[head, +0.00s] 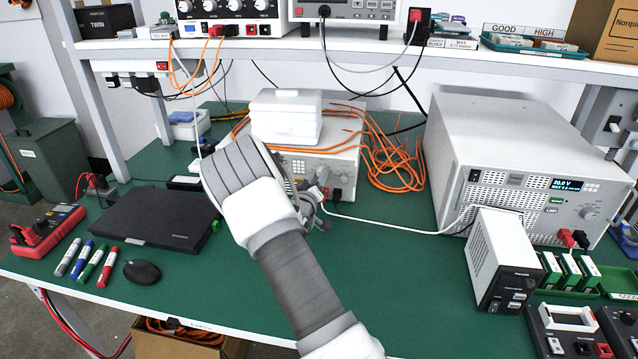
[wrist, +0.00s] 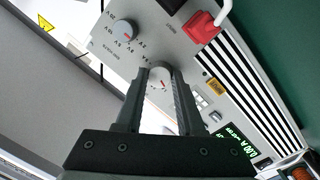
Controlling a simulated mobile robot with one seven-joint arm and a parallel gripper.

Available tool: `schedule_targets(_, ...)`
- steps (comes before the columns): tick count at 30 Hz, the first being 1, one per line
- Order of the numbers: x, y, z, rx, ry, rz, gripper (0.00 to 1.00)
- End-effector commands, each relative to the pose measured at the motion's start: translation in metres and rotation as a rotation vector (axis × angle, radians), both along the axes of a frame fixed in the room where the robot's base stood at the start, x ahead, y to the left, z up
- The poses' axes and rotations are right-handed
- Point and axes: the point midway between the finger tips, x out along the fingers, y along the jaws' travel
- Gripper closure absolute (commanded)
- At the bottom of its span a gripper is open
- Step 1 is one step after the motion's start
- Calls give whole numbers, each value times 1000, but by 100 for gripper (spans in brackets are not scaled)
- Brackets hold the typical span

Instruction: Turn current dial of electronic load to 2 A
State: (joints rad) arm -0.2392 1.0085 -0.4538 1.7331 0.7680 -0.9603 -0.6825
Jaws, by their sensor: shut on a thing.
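In the wrist view, the tilted light-grey front panel of the electronic load (wrist: 190,63) fills the middle. My gripper (wrist: 158,90) is at the panel, its two dark fingers shut on a small round dial (wrist: 158,76) with a red mark. A green display (wrist: 234,140) at lower right seems to read 0.00 A.
A red plug (wrist: 202,25) with a white lead sits in the panel close to the dials. In the head view, white boxes (head: 285,118) lie on the centre instrument, with orange cables (head: 390,160) beside it. A closed laptop (head: 150,215) is left; a large supply (head: 520,150) stands right.

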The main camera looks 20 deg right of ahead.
Motion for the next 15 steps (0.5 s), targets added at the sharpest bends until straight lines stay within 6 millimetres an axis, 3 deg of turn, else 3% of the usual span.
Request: schedule_targets(15, -1, -1, -4, 410, -278, -2, 100)
